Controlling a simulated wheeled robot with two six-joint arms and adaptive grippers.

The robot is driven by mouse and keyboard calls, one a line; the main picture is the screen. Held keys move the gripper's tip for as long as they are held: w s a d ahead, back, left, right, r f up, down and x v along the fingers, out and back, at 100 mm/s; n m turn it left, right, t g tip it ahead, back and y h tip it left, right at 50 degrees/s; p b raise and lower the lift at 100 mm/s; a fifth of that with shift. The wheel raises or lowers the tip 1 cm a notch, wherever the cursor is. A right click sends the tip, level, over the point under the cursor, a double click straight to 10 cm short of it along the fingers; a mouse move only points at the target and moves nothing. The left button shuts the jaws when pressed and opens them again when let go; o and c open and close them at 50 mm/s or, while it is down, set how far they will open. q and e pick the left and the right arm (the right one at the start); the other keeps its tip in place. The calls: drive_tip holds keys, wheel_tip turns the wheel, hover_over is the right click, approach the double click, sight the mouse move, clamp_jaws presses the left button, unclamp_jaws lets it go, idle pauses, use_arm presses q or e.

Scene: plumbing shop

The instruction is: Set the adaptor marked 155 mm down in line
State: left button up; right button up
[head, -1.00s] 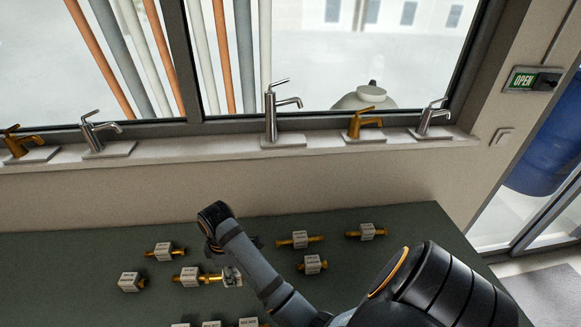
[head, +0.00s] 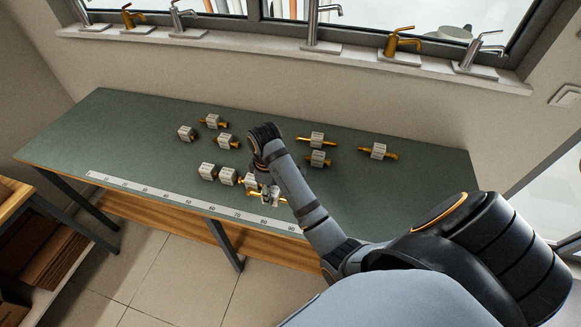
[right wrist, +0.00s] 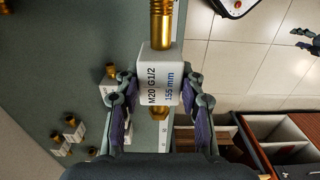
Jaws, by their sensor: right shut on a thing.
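My right gripper (head: 268,190) is shut on a white-bodied adaptor with brass ends. In the right wrist view its block (right wrist: 158,78) reads M20 G1/2 and 155 mm. A long brass end points up in that view and a short one shows below. In the head view it is at the right end of a row of three adaptors: left (head: 208,171), middle (head: 228,176) and right (head: 251,181). I cannot tell whether it touches the table. What looks like my left gripper (right wrist: 303,39) shows small at the right wrist view's edge, fingers apart.
A numbered ruler strip (head: 150,190) runs along the front edge of the green table (head: 110,130). Several other adaptors lie behind the row, such as one at the left (head: 186,133) and one at the right (head: 378,151). The table's left end is clear.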

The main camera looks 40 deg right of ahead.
drive_tip(key=w+d+f+b, duration=0.1)
drive_tip(key=d+f+b, duration=0.1)
drive_tip(key=d, duration=0.1)
drive_tip(key=w+d+f+b, duration=0.2)
drive_tip(key=d+f, duration=0.1)
drive_tip(key=w+d+f+b, duration=0.1)
drive_tip(key=d+f+b, duration=0.1)
drive_tip(key=d, duration=0.1)
drive_tip(key=shift+w+d+f, duration=0.3)
drive_tip(key=shift+w, duration=0.05)
drive_tip(key=shift+w+d+f, duration=0.1)
drive_tip(key=shift+d+f, duration=0.3)
drive_tip(key=shift+f, duration=0.15)
wheel_tip(320, 180, down, 2)
drive_tip(key=shift+f+p, duration=0.2)
drive_tip(key=shift+p, duration=0.55)
drive_tip(key=shift+f, duration=0.35)
drive_tip(key=o, duration=1.3)
drive_tip(key=shift+f, duration=0.15)
